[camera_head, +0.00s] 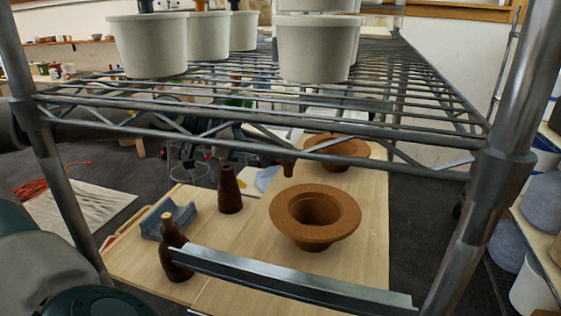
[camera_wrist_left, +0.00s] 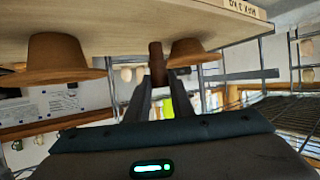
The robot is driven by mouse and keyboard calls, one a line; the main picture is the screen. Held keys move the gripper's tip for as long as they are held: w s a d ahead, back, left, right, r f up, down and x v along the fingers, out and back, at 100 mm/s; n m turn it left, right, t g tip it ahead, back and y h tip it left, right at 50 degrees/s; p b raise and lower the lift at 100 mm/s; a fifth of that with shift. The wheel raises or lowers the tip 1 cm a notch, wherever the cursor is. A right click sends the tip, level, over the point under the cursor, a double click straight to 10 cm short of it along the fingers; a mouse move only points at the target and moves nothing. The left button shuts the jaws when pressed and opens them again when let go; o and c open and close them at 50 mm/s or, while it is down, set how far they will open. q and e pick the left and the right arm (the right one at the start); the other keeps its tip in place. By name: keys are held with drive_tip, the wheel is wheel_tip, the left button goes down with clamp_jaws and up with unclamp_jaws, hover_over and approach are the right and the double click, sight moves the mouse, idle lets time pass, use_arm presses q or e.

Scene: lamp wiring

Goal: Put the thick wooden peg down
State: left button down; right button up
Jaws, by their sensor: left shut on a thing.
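In the left wrist view, where the scene appears upside down, my left gripper (camera_wrist_left: 157,96) is shut on a brown peg-like piece (camera_wrist_left: 157,62) that shows between and beyond its dark fingers. The piece is close to the pale wooden tabletop (camera_wrist_left: 120,22); I cannot tell whether it touches it. In the head view, a dark brown tapered piece (camera_head: 230,190) and a brown bottle-shaped piece with a light top (camera_head: 173,252) stand upright on the tabletop (camera_head: 225,240). My right gripper is not in view.
A wire rack (camera_head: 270,135) with white pots (camera_head: 150,48) stands in front of and above the table. A metal bar (camera_head: 290,282) crosses low. Two brown wide-rimmed bowls (camera_head: 315,217) and a blue-grey holder (camera_head: 168,220) occupy the table. Some bare wood lies between them.

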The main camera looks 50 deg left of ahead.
use_arm(q)
drive_tip(key=shift+f+p, duration=0.35)
drive_tip(key=shift+f, duration=1.25)
drive_tip(key=shift+f, duration=0.2)
drive_tip(key=c, duration=1.5)
unclamp_jaws()
drive_tip(key=shift+c, duration=0.2)
drive_tip(key=shift+r, duration=0.15)
